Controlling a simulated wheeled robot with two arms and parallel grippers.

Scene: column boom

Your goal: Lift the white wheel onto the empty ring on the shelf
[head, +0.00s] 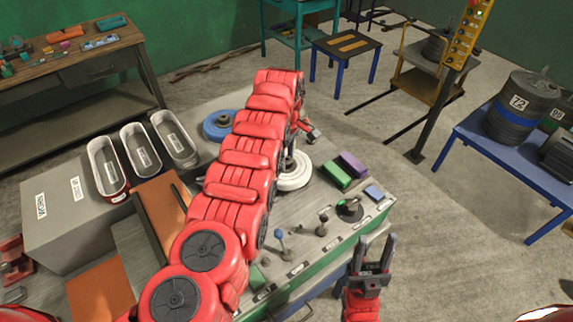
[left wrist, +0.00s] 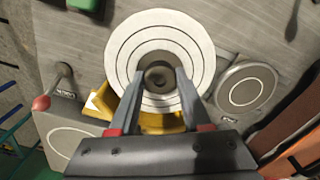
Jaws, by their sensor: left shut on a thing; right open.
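The white wheel (head: 294,178) lies flat on the grey bench (head: 325,192), partly hidden by my left arm in the head view. In the left wrist view the white wheel (left wrist: 201,38) shows dark concentric rings and a dark hub knob (left wrist: 158,73). My left gripper (left wrist: 161,82) is shut on this knob. A yellow part (left wrist: 165,122) shows under the wheel's near edge. A round grey ring plate (left wrist: 247,87) with nothing on it lies right of the wheel. A second outlined ring (left wrist: 72,143) is at lower left. My right gripper (head: 373,246) is open and empty, beside the bench's front edge.
A blue wheel (head: 219,126) lies behind my left arm. Green (head: 336,174) and purple (head: 353,164) blocks and several small levers (head: 322,226) stand on the bench. White tubs (head: 106,164) stand left.

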